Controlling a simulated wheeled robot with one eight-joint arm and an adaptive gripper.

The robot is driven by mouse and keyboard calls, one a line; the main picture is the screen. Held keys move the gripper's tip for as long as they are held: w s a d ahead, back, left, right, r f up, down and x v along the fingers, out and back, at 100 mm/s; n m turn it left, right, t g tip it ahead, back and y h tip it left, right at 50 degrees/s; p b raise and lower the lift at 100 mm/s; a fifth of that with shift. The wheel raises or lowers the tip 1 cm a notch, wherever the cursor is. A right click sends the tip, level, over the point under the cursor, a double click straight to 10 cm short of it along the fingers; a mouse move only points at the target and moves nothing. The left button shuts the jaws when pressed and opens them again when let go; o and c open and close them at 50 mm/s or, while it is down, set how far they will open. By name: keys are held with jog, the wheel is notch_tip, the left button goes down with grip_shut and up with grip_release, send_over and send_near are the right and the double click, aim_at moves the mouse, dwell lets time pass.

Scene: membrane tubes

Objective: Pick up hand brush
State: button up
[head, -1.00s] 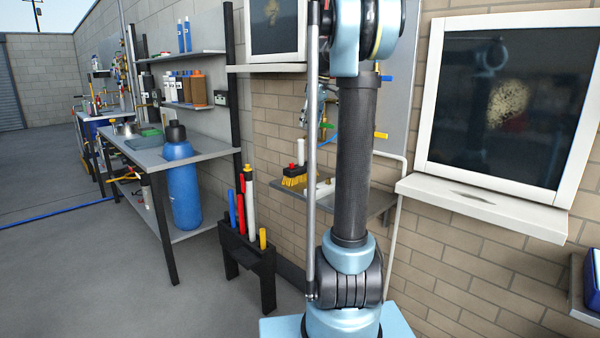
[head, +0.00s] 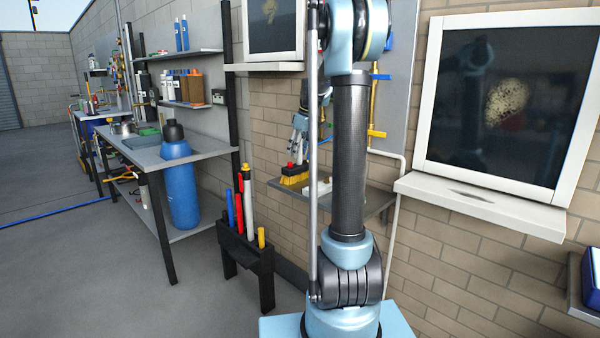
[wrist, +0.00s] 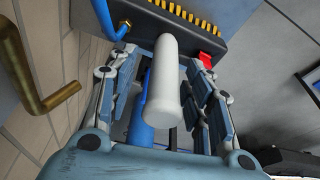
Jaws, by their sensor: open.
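The hand brush (head: 294,179), with yellow bristles, a dark block and red on top, rests on the grey wall shelf (head: 350,197) behind my arm. My gripper (head: 298,142) is just above it in the head view. In the wrist view, a white cylinder, seemingly the brush's handle (wrist: 166,72), points toward the camera from a dark block with yellow tufts along its far edge. My open gripper (wrist: 160,88) has a finger on each side of it, with a visible gap at the right. Contact at the left cannot be told.
A brass hook (wrist: 40,75) sticks out from the brick wall close to my left finger. A white block (head: 318,188) lies on the shelf right of the brush. A black rack of coloured tubes (head: 245,255) stands below. The floor at left is clear.

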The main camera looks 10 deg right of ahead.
jog(key=shift+x, duration=0.95)
grip_shut()
notch_tip(320, 180, up, 10)
jog(key=shift+r, duration=0.1)
dwell(0.3)
